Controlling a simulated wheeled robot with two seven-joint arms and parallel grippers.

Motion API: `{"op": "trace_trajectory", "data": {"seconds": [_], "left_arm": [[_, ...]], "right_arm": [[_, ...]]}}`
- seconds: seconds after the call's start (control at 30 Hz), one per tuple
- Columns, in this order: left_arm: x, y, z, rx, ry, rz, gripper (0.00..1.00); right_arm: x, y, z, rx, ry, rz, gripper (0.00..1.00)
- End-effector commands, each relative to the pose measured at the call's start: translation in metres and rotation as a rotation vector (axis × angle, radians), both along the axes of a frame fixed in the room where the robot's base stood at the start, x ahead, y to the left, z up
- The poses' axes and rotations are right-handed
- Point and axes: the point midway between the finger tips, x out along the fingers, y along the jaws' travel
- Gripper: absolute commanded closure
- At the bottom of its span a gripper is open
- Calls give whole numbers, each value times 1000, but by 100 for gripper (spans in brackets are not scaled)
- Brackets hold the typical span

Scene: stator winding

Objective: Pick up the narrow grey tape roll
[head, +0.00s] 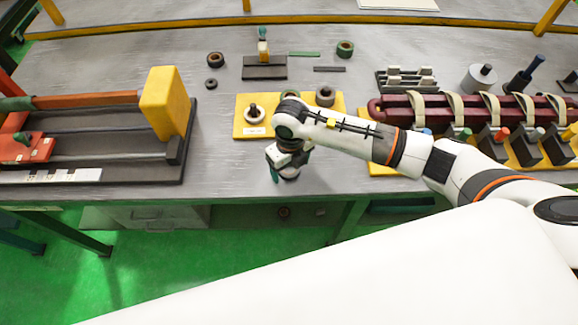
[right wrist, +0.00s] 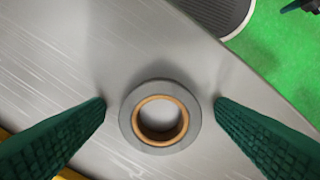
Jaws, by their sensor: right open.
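The narrow grey tape roll (right wrist: 160,149) lies flat on the grey bench top in the right wrist view, a grey ring with a tan core and an open hole. My right gripper (right wrist: 160,103) is open, with one green ribbed finger on each side of the roll. Gaps show between both fingertips and the roll. In the head view my right gripper (head: 290,168) points down near the bench's front edge and mostly hides what is beneath it. My left gripper is not in view.
A yellow board (head: 243,128) with several round parts stands just behind my right gripper. A fixture with a yellow block (head: 163,103) is at left. A dark red bar with cream straps (head: 400,109) is at right. The bench (head: 225,155) is clear left of my gripper.

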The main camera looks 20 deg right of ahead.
Motion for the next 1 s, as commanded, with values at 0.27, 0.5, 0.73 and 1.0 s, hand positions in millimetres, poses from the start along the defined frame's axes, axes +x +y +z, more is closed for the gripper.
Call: {"op": "trace_trajectory", "data": {"seconds": [0.27, 0.5, 0.73, 1.0], "left_arm": [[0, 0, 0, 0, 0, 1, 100], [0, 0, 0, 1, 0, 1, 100], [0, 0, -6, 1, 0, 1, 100], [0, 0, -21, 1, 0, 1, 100]], "right_arm": [[0, 0, 1, 0, -1, 0, 57], [0, 0, 1, 0, -1, -1, 69], [2, 0, 17, 2, -7, -1, 69], [2, 1, 70, 3, -8, 0, 69]]}}
